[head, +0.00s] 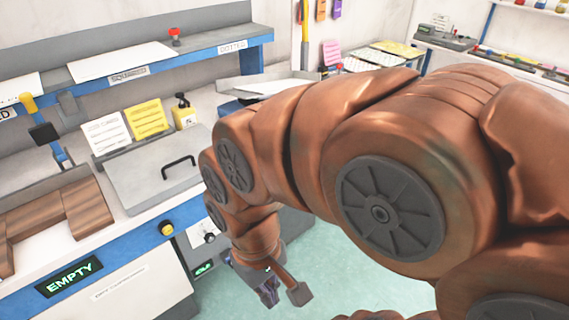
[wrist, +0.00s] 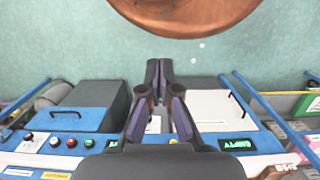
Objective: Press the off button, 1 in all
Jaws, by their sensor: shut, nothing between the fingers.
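My gripper (wrist: 159,74) is shut and empty, its two fingertips together in the wrist view. In the head view my gripper (head: 268,290) hangs low beside the front of the blue-edged bench, over the floor. A row of small round buttons (wrist: 71,142) in mixed colours sits on the front panel at the left of the wrist view, apart from the fingers. A yellow button (head: 167,229) sits on the bench's blue front edge in the head view. I cannot read any label saying off, so I cannot tell which is the off button.
A green-lit EMPTY display (head: 68,276) is on the bench front; it also shows in the wrist view (wrist: 238,144). A grey lid with a black handle (head: 180,166) and a brown wooden piece (head: 88,211) lie on the bench. The pale green floor (head: 335,270) is clear.

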